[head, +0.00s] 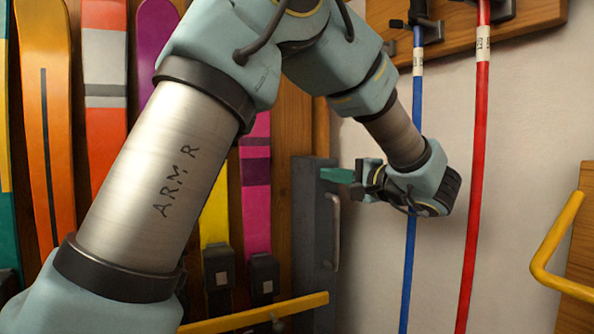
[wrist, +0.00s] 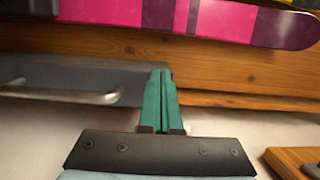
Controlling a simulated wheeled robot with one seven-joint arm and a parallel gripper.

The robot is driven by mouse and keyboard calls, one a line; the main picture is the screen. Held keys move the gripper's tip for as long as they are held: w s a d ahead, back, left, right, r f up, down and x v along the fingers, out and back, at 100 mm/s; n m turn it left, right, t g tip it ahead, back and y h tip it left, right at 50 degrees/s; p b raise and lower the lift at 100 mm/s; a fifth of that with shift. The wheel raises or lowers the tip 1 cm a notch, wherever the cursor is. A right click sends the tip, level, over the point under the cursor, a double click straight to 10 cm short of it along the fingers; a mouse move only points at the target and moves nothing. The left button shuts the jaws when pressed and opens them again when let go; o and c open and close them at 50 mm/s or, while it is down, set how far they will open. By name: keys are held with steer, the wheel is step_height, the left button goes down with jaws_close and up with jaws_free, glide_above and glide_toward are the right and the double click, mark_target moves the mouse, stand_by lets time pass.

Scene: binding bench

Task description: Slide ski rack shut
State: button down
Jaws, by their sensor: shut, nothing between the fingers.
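The ski rack (head: 285,130) has a wooden back with several colourful skis standing against it. A dark grey upright panel (head: 308,240) with a metal bar handle (head: 335,235) stands at the rack's right side. My gripper (head: 324,174) has its green fingers closed together and empty, pointing left at the panel's upper end. In the wrist view my gripper's fingertips (wrist: 161,73) overlap the end of the grey panel (wrist: 35,72), with the handle (wrist: 75,97) to their left. I cannot tell whether they touch the panel. My arm hides part of the rack.
A yellow bar (head: 255,313) crosses low in front of the skis. A blue pole (head: 411,270) and a red pole (head: 474,190) hang on the wall at the right, close to my wrist. A yellow hook (head: 560,235) stands out at the far right.

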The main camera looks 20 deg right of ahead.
mark_target(301, 170)
steer(key=p+x, duration=0.4)
steer(key=x, duration=0.5)
steer(key=shift+a+r+p, duration=0.1)
steer(key=shift+p, duration=0.3)
steer(key=shift+w+a, duration=0.15)
steer(key=shift+w, duration=0.3)
